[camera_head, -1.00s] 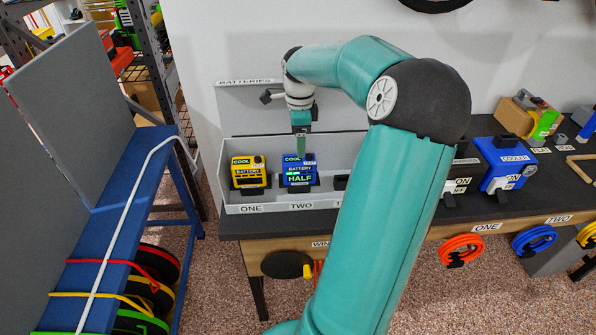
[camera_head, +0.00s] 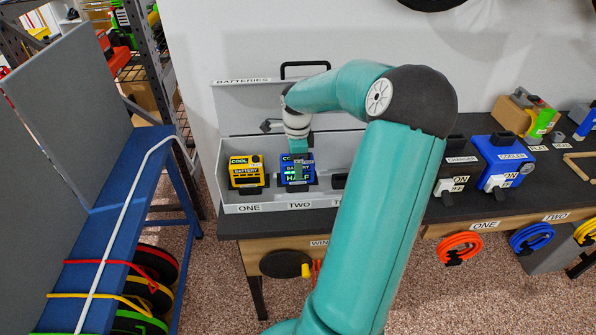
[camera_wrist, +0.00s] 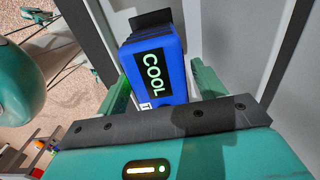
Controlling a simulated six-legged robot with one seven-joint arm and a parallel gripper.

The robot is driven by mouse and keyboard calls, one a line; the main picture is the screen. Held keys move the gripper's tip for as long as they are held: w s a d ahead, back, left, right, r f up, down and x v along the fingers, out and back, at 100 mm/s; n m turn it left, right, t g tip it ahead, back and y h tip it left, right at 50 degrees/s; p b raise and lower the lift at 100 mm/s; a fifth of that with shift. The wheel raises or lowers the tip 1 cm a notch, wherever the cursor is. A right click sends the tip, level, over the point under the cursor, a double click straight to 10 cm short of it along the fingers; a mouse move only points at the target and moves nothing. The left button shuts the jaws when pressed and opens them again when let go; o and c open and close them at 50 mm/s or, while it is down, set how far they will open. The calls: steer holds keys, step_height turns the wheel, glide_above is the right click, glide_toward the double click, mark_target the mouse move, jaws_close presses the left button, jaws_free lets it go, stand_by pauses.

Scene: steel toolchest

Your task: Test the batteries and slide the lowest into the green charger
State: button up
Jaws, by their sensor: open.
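A yellow battery (camera_head: 244,172) marked COOL stands in the slot labelled ONE of the grey battery box (camera_head: 262,207). A blue battery (camera_head: 286,178) stands in slot TWO; its face reads COOL and HALF and is lit. In the wrist view the blue battery (camera_wrist: 153,68) lies between the two green fingers of my gripper (camera_wrist: 160,88). My gripper (camera_head: 299,165) is open and low around it in the head view. What is in slot three is mostly hidden behind my arm; only a dark part shows. No green charger can be made out; a charger unit (camera_head: 461,172) is partly covered by my arm.
A blue rack (camera_head: 140,205) stands at the left. The box lid (camera_head: 240,108) is raised behind the batteries.

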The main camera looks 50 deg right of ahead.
steer(key=shift+c, duration=0.4)
steer(key=c, duration=1.3)
steer(key=shift+o, duration=0.2)
steer(key=shift+r, duration=0.1)
steer(key=shift+r, duration=0.6)
steer(key=shift+r, duration=2.05)
